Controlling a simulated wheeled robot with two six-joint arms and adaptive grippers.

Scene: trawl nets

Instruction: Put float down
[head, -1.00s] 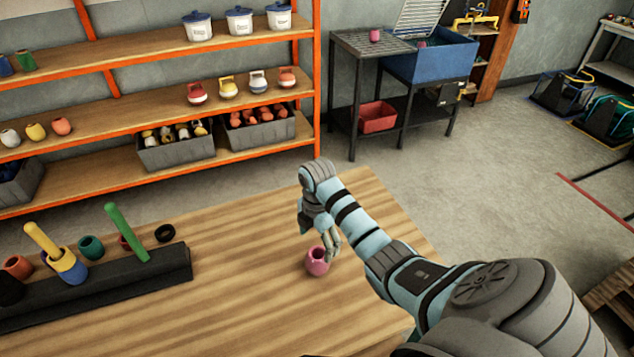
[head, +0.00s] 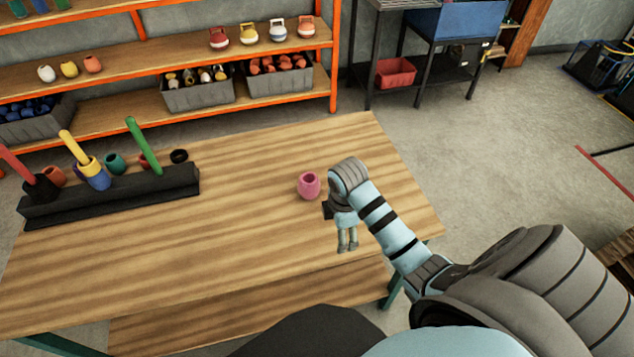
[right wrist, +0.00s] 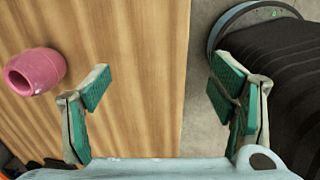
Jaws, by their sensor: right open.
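In the right wrist view the float (right wrist: 35,72) lies at the upper left, outside the fingers. My right gripper (head: 348,247) is to the right of the float and nearer to me, apart from it. In the right wrist view the right gripper (right wrist: 165,100) has its green-padded fingers wide apart with nothing between them. My left gripper is not in view.
A black rack (head: 120,195) with coloured floats and upright yellow and green sticks stands on the table's left. Shelves with orange posts (head: 332,60) stand behind, holding floats and grey bins (head: 198,96). The table's front middle is clear.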

